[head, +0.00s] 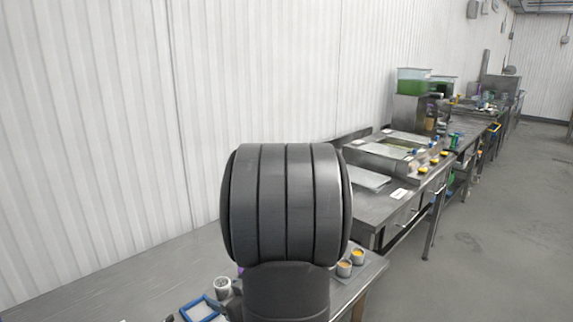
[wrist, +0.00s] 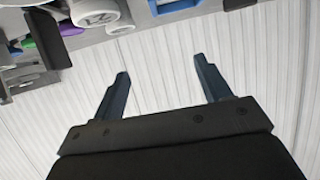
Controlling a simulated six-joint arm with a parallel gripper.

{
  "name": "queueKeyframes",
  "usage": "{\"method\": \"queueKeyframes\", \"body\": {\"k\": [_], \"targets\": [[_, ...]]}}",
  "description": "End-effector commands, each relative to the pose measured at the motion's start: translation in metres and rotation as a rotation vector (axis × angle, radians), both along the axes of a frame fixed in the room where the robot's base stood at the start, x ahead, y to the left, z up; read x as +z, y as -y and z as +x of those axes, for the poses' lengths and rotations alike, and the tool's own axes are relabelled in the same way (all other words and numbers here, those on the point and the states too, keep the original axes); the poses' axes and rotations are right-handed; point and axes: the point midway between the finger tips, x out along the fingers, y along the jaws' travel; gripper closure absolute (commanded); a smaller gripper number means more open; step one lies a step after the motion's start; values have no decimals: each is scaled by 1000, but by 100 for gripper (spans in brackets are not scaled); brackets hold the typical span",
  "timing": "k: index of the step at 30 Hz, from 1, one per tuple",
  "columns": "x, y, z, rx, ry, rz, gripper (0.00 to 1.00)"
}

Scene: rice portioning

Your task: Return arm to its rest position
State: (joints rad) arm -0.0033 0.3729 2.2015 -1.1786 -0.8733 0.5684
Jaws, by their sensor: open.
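My gripper (wrist: 165,80) shows in the wrist view with its two dark fingers spread wide apart. Nothing is between them, and they point toward the white ribbed wall (wrist: 150,58). In the head view a large black rounded part of my arm fills the middle and hides much of the near table. My fingers cannot be made out in the head view.
The near grey table (head: 110,275) carries a blue-rimmed tray (head: 200,309), a small white-topped container (head: 222,286) and two cups with orange contents (head: 350,262). A steel counter (head: 385,205) with equipment runs back along the wall. The floor (head: 490,240) at right is clear.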

Motion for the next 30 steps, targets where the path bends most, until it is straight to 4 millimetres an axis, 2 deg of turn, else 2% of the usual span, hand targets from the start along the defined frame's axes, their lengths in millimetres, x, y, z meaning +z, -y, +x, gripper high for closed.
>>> {"method": "queueKeyframes", "body": {"k": [3, 8, 30], "targets": [[-1, 10, 9, -30, -1, -1, 30], [-2, 15, 14, -48, 0, 0, 30], [-2, 15, 15, -49, 0, 0, 30]]}}
